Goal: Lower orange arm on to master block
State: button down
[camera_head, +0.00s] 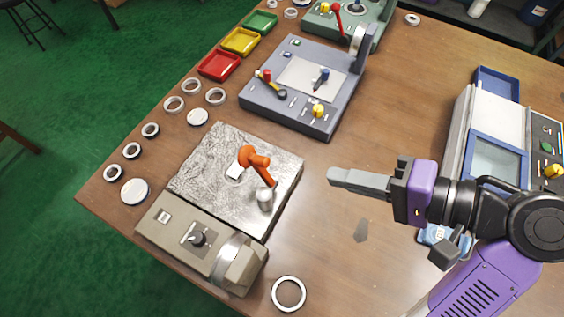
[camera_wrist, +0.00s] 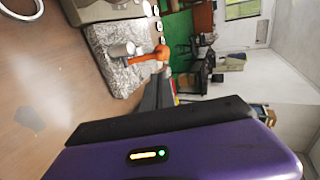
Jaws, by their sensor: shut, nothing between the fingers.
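The orange arm (camera_head: 254,159) stands on a grey speckled stone plate (camera_head: 212,150) on the table. Its lower end slants down toward a small silvery cylinder (camera_head: 265,198), which I take to be the master block. I cannot tell whether the two touch. In the wrist view the orange arm (camera_wrist: 150,56) and the silvery cylinder (camera_wrist: 122,50) show on the plate. My gripper (camera_head: 333,175) is shut and empty, above the table to the right of the plate and apart from the orange arm.
A beige unit with a dark knob (camera_head: 197,238) adjoins the plate's front. A ring (camera_head: 289,293) lies near the front edge. A grey-blue device (camera_head: 285,118) stands behind the plate. Several rings and discs line the left edge. A white and blue machine (camera_head: 495,155) stands at the right.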

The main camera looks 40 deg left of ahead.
aim_at(269, 162)
jog(key=p+x, duration=0.1)
jog(key=x, duration=1.1)
jog(key=shift+a, duration=0.2)
